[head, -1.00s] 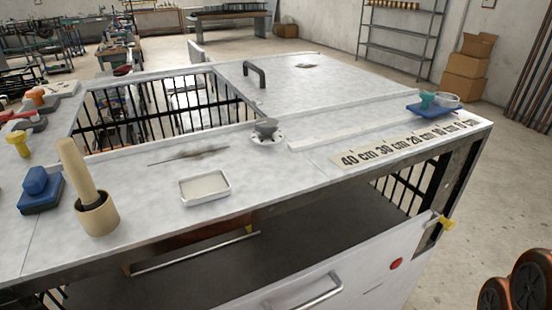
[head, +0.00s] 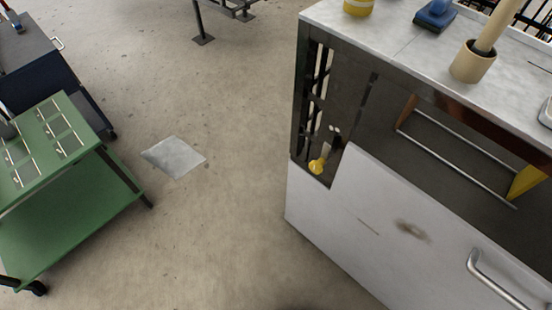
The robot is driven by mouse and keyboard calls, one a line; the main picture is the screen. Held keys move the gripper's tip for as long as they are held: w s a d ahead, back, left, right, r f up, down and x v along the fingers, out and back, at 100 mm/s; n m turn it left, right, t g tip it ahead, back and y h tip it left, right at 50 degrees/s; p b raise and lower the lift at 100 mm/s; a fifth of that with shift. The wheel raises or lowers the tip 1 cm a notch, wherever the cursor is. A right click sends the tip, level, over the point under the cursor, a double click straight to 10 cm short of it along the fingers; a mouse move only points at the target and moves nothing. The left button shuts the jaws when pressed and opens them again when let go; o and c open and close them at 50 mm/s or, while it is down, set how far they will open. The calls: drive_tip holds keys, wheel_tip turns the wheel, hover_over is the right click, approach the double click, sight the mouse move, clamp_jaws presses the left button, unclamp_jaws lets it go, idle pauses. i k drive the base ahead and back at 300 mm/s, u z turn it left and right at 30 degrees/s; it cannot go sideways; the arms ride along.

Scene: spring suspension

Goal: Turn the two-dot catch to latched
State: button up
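A yellow-ended catch (head: 318,165) sits at the upper left corner of the bench's white front panel (head: 350,245), in the head view. A pale piece rises from its yellow end, tilted slightly right. Two small white spots (head: 335,129) show just above and right of it; I cannot tell whether they are its dot marks. Whether the catch is latched is too small to tell. A metal handle (head: 490,280) is on the panel at the lower right, cut by the picture edge. My gripper is not in view.
A green cart (head: 75,225) stands at the left, with a dark cabinet (head: 45,70) behind it. A flat grey sheet (head: 174,157) lies on the floor. Floor between cart and bench is otherwise clear. A beige pot (head: 473,63) stands on the bench top.

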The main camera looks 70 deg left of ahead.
sight(316, 168)
drive_tip(key=u, duration=2.2)
drive_tip(key=k, duration=0.95)
drive_tip(key=u, duration=1.1)
drive_tip(key=i, duration=0.65)
drive_tip(key=z, duration=0.1)
